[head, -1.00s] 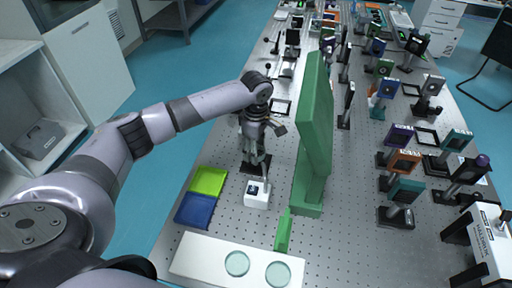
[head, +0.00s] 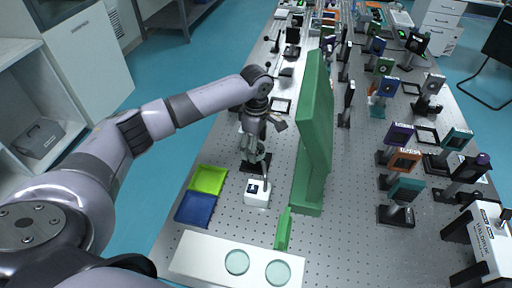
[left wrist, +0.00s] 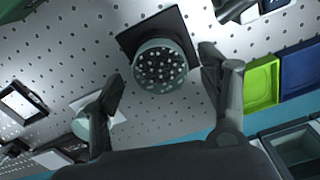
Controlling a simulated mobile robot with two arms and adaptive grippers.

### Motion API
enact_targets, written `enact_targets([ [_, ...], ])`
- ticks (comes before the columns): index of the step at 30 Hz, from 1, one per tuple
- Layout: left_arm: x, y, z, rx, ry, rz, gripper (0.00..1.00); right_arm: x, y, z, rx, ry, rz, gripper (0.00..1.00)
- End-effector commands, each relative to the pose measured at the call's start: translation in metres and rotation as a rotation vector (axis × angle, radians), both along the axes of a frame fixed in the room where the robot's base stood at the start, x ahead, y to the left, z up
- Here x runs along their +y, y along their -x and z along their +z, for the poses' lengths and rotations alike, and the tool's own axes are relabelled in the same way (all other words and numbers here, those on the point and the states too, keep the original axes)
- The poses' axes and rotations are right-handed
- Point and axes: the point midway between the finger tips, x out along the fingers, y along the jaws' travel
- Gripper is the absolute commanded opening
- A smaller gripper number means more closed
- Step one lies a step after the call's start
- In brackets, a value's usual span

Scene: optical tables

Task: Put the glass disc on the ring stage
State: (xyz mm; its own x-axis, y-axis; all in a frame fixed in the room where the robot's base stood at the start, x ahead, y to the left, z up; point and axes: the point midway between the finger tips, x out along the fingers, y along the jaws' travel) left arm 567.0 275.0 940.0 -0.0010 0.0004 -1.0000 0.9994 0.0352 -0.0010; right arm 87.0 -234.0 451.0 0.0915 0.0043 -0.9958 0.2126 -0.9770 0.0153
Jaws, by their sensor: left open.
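A round, pale-green topped piece with light dots (left wrist: 160,65) stands on a square black base (left wrist: 128,40) in the left wrist view; it looks like the ring stage with a clear disc on top, but I cannot tell the two apart for sure. My left gripper (left wrist: 170,90) is open, its fingers apart on either side of this piece and not visibly touching it. In the head view the gripper (head: 254,148) hangs over the black base (head: 255,163) and hides most of the stage. Two pale-green glass discs (head: 237,262) (head: 278,273) lie on a white plate at the front.
A tall green panel (head: 314,140) stands close right of the gripper. A small white block (head: 257,197) is in front of it. Green (head: 207,180) and blue (head: 195,209) trays lie at the left edge. Several optic mounts crowd the right.

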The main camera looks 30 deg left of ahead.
Motion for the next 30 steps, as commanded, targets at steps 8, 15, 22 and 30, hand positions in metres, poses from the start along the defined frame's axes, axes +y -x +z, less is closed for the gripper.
enact_targets([
  [8,0.000,-0.001,0.059,-0.006,0.001,-0.001,0.69,-0.002,0.000,-0.008,0.001,0.002,0.001,0.68],
  [15,0.000,-0.001,0.098,-0.003,0.001,-0.001,0.69,-0.002,0.000,-0.011,0.001,0.002,0.001,0.68],
  [22,0.000,0.000,0.109,-0.001,0.000,0.000,0.69,-0.002,0.000,-0.012,0.001,0.002,0.001,0.68],
  [30,0.000,0.000,0.109,-0.001,0.000,-0.001,0.69,-0.002,0.000,-0.012,0.001,0.002,0.001,0.68],
])
